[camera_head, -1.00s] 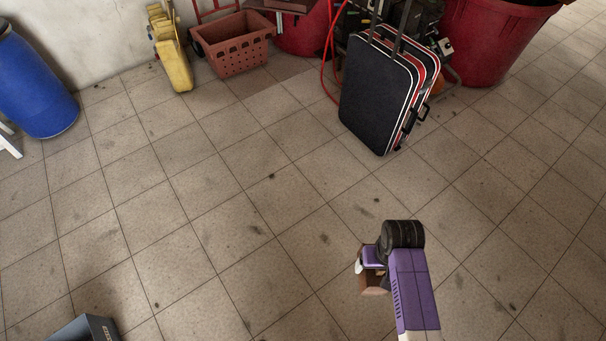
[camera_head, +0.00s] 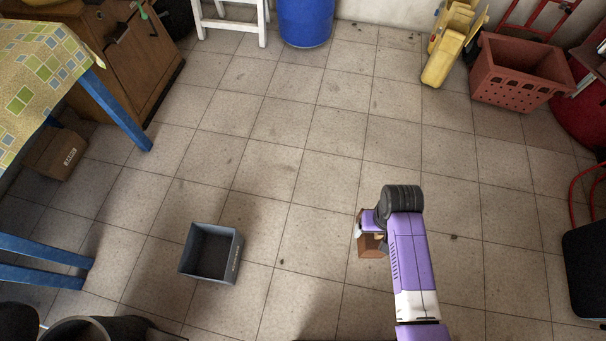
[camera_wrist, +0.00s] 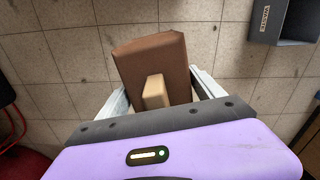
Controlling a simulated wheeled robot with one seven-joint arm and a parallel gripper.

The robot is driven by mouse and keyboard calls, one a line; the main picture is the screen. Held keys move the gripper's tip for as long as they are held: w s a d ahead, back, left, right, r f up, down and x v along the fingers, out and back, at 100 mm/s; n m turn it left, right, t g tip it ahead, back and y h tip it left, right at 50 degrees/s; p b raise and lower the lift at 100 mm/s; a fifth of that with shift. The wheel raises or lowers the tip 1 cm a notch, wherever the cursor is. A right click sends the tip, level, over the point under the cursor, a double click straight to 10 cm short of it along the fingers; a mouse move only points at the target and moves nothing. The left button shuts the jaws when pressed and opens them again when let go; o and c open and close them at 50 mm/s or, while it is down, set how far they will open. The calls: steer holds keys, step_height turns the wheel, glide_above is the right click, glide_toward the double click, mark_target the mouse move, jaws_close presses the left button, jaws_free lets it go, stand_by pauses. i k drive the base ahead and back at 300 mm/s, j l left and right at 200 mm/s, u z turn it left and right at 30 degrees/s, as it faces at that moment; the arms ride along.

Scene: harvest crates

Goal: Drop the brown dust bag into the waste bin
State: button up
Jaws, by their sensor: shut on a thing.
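The brown dust bag (camera_head: 370,246) is held at the end of my arm in the head view. In the wrist view the bag (camera_wrist: 150,52) is a brown block with a tan tab, between the two pale fingers. My gripper (camera_wrist: 156,95) is shut on it; in the head view my gripper (camera_head: 366,232) is partly hidden by my purple arm. The waste bin (camera_head: 234,262) is a dark grey open box on the floor, left of my gripper. In the wrist view the bin (camera_wrist: 264,22), lettered WASTE, shows at the upper right, apart from the bag.
A table (camera_head: 38,58) with blue legs and a wooden cabinet (camera_head: 140,58) stand at the left. A cardboard box (camera_head: 56,153) is under the table. A red crate (camera_head: 517,72) and yellow cart (camera_head: 446,48) stand at the upper right. Tiled floor between bin and gripper is clear.

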mark_target(223, 259)
steer(key=i+j+u, duration=0.1)
steer(key=u, duration=0.35)
steer(key=i+u, duration=0.25)
steer(key=u, duration=0.15)
steer(key=i+l+u, duration=0.1)
steer(key=u, duration=0.35)
steer(key=i+l+u, duration=0.1)
steer(key=i+u, duration=0.15)
steer(key=u, duration=0.2)
steer(key=i+u, duration=0.3)
steer(key=i+l+u, duration=0.1)
steer(key=u, duration=0.2)
